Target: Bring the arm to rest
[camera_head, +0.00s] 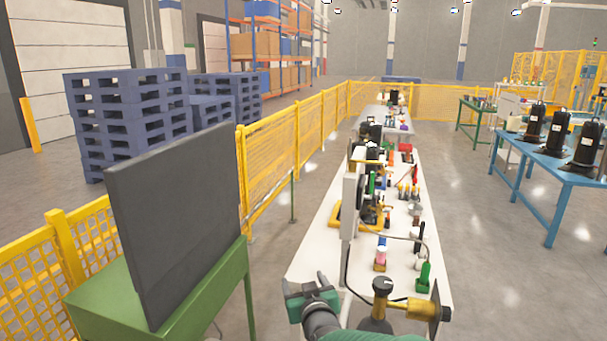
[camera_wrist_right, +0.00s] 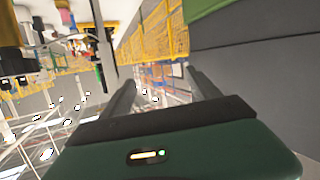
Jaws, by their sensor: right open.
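My right gripper (camera_head: 306,283), green with dark fingers, is low in the middle of the head view. It is at the near left edge of the long white table (camera_head: 312,252), and I see nothing between its fingers. In the right wrist view its two dark fingers (camera_wrist_right: 160,88) stand apart, with only the blurred, tilted background between them. A green part of my arm shows at the bottom edge of the head view. My left gripper is in neither view.
A dark flat panel (camera_head: 178,210) stands on a green table (camera_head: 205,297) to the left. Near the gripper on the white table are a brass-coloured fitting (camera_head: 408,308) and a green bottle (camera_head: 424,276). Yellow fencing (camera_head: 270,160) runs behind.

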